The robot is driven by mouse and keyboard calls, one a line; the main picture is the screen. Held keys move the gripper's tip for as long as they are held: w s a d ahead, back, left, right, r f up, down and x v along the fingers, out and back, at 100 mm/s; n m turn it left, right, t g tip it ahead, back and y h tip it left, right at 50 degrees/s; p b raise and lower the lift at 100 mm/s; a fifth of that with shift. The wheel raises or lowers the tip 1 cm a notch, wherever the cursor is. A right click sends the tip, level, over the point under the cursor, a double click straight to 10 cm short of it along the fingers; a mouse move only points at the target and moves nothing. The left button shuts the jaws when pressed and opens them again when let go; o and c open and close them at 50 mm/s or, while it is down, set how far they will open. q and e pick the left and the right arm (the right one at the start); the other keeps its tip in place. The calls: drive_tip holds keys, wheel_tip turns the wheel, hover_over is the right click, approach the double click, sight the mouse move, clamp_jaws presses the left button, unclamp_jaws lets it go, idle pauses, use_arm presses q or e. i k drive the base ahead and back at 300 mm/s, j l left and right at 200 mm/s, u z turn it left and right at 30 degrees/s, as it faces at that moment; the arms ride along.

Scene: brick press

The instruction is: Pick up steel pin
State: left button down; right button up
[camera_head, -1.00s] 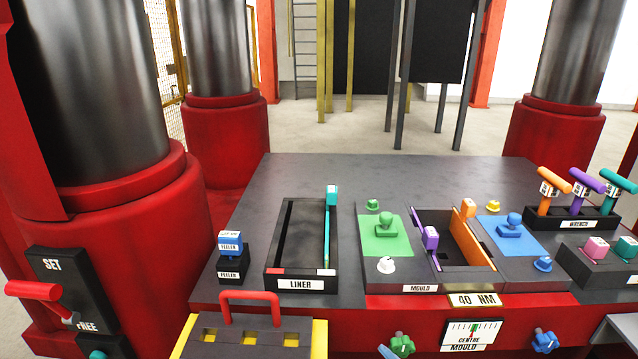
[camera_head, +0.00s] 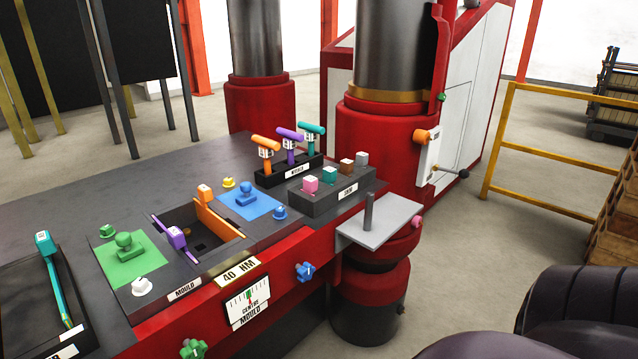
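A dark grey steel pin (camera_head: 369,212) stands upright on a small light grey shelf (camera_head: 392,231) at the right front corner of the press table. Nothing touches the pin above the shelf. Neither of my grippers shows clearly. Dark rounded shapes at the lower right look like parts of my own arm, but no fingers are visible there.
A red column (camera_head: 385,150) rises behind the shelf. A yellow railing (camera_head: 560,152) and wooden crates (camera_head: 612,240) stand right. Floor right of the shelf is open.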

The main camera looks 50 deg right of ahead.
sight(370, 198)
drive_tip(key=z, duration=1.85)
drive_tip(key=i+l, duration=0.2)
drive_tip(key=l, duration=0.15)
drive_tip(key=i+l, duration=0.15)
drive_tip(key=l, duration=0.2)
drive_tip(key=i+l+u, duration=0.2)
drive_tip(key=l, duration=0.15)
drive_tip(key=i+l+u, duration=0.1)
drive_tip(key=l+u, duration=0.15)
